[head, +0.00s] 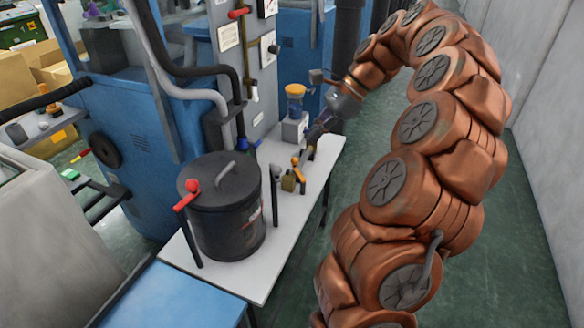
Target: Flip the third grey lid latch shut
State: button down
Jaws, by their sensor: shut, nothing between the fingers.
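A dark drum (232,228) with a dark lid (207,184) stands on a white bench. No row of grey latches can be made out, so the third one cannot be picked out. My gripper (312,137) is shut and empty, behind and to the right of the drum and apart from it. Its fingertips are small and dark here.
A red-knobbed lever (187,194) stands left of the drum. A small orange and olive fitting (294,174) and a grey box with a yellow-topped part (294,129) stand on the white bench (262,283). Blue machines are behind. Green floor is open at right.

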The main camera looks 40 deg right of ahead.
aim_at(275, 168)
jog(key=d+m, duration=0.1)
jog(key=d+f, duration=0.1)
jog(key=d, duration=0.1)
jog(key=d+m+t, duration=0.1)
jog(key=d, duration=0.1)
jog(key=shift+s+d+f+m, duration=0.25)
jog(key=shift+s+m, duration=0.05)
jog(key=shift+s, duration=0.1)
jog(key=shift+a, duration=0.1)
jog(key=p+x, duration=0.1)
jog(key=x, duration=0.5)
jog(key=w+a+r+p+x, duration=0.1)
jog(key=x, duration=0.6)
jog(key=shift+a+r+p, duration=0.25)
jog(key=shift+a+p, duration=0.1)
jog(key=shift+p, duration=0.05)
